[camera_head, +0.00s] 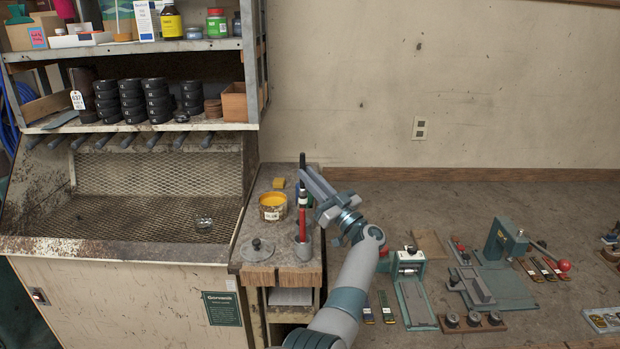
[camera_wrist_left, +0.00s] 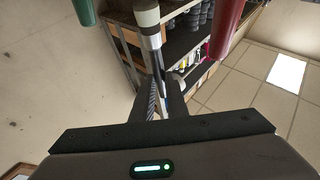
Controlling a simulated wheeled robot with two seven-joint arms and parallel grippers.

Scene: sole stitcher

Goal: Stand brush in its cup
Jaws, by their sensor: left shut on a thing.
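My left gripper (camera_head: 306,180) is shut on the brush. The brush's dark upper end (camera_head: 302,160) sticks up above the fingers. In the left wrist view the brush (camera_wrist_left: 147,17) has a cream part and a metal band and runs between my fingers (camera_wrist_left: 160,98). The metal cup (camera_head: 303,249) stands on the narrow side bench, below my gripper. A red tool (camera_head: 302,224) stands upright in it. The brush's lower end is hard to tell apart from the tools there. My right gripper is out of view.
A yellow-filled pot (camera_head: 272,206) stands left of the cup, with a lid (camera_head: 257,250) nearer the front and a yellow block (camera_head: 279,183) behind. A shelf (camera_head: 150,125) stands at left. A crowded workbench (camera_head: 450,205) with a green press (camera_head: 505,240) lies at right.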

